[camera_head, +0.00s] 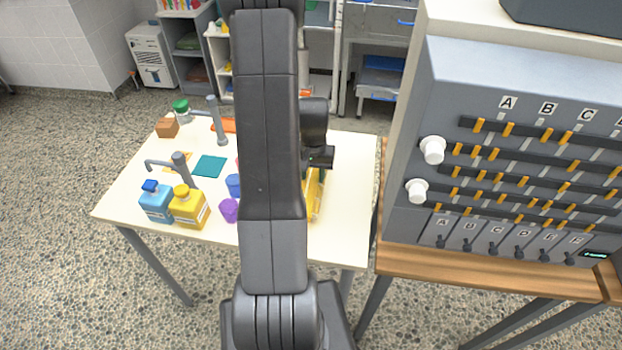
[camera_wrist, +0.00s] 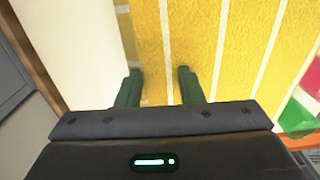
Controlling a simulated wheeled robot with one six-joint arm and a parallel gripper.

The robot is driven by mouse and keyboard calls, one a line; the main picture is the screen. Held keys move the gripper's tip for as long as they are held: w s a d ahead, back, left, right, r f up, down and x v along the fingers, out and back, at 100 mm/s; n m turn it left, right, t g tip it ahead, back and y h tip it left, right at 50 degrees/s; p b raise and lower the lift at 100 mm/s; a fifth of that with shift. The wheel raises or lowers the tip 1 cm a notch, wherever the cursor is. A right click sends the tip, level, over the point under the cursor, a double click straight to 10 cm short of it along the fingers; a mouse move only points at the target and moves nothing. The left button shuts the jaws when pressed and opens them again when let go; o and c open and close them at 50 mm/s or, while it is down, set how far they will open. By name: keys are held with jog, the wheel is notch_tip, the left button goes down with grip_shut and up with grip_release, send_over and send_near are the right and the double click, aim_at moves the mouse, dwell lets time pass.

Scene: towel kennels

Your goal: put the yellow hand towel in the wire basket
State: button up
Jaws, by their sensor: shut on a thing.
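The yellow hand towel (camera_wrist: 240,45) has thin white stripes and fills most of the wrist view. My gripper (camera_wrist: 160,74) is shut on it, with the cloth between and beyond the two dark fingers. In the head view the towel (camera_head: 315,195) shows as a yellow strip below my gripper, at the right part of the cream table, partly hidden by my arm. I cannot tell whether it touches the table top. I cannot make out the wire basket in either view.
On the cream table (camera_head: 345,190) stand a blue bottle (camera_head: 155,203), a yellow bottle (camera_head: 188,208), a purple cup (camera_head: 229,210), a blue cup (camera_head: 234,185) and a teal cloth (camera_head: 209,166). A grey lever panel (camera_head: 520,90) stands at the right. The table's right side is clear.

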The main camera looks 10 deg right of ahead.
jog(key=shift+f, duration=1.15)
jog(key=shift+f, duration=0.2)
jog(key=o, duration=1.2)
jog(key=shift+r, duration=0.1)
